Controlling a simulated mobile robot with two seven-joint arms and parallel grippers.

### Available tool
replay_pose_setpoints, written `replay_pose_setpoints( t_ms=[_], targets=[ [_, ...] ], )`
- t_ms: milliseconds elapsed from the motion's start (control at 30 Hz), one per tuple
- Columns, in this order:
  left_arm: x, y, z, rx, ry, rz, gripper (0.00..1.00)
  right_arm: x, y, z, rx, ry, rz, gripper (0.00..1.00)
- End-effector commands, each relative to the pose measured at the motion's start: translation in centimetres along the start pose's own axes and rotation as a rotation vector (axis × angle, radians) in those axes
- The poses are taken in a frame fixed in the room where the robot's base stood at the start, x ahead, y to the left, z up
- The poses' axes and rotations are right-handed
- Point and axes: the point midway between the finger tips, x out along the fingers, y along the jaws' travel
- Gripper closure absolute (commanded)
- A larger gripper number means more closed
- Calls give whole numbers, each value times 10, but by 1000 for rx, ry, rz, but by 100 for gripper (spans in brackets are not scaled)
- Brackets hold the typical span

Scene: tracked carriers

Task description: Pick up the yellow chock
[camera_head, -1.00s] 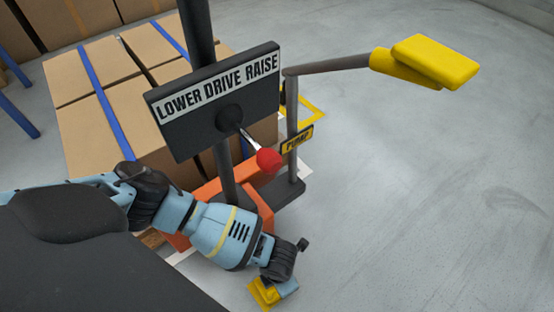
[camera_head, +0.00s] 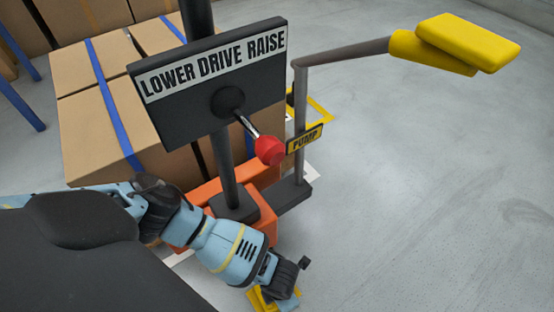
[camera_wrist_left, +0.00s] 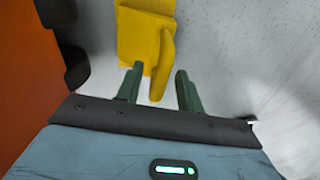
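The yellow chock (camera_wrist_left: 146,32) is at the top of the left wrist view, on the grey floor, with a raised part reaching down between my fingers. In the head view the chock (camera_head: 258,299) shows only partly at the bottom edge, beside and behind my left gripper (camera_head: 286,298). My left gripper (camera_wrist_left: 160,75) is open, its two dark green fingers on either side of the raised part. A gap shows on the right finger's side; I cannot tell whether the left finger touches. My right gripper is not in view.
An orange pallet truck part (camera_head: 262,217) stands close by my left arm, and also fills the left of the wrist view (camera_wrist_left: 25,70). A lever with a red knob (camera_head: 269,150), a sign board (camera_head: 190,95) and a yellow pump pedal (camera_head: 455,45) stand above. Open floor lies right.

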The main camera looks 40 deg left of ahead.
Motion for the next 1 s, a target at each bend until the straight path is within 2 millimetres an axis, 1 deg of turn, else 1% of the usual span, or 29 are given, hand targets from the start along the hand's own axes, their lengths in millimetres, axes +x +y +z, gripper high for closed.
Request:
replay_pose_setpoints(
  t_ms=[33,233,267,500,533,1000],
  targets=[
    [4,0,0,0,0,0,63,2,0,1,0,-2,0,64],
    [3,0,0,0,-1,0,63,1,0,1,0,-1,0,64],
    [3,0,0,0,-1,0,65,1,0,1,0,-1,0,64],
    [3,0,0,0,-1,0,97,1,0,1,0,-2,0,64],
    [3,0,0,0,-1,0,100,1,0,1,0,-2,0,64],
    [3,1,0,0,-1,1,100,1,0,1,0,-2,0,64]
  ],
)
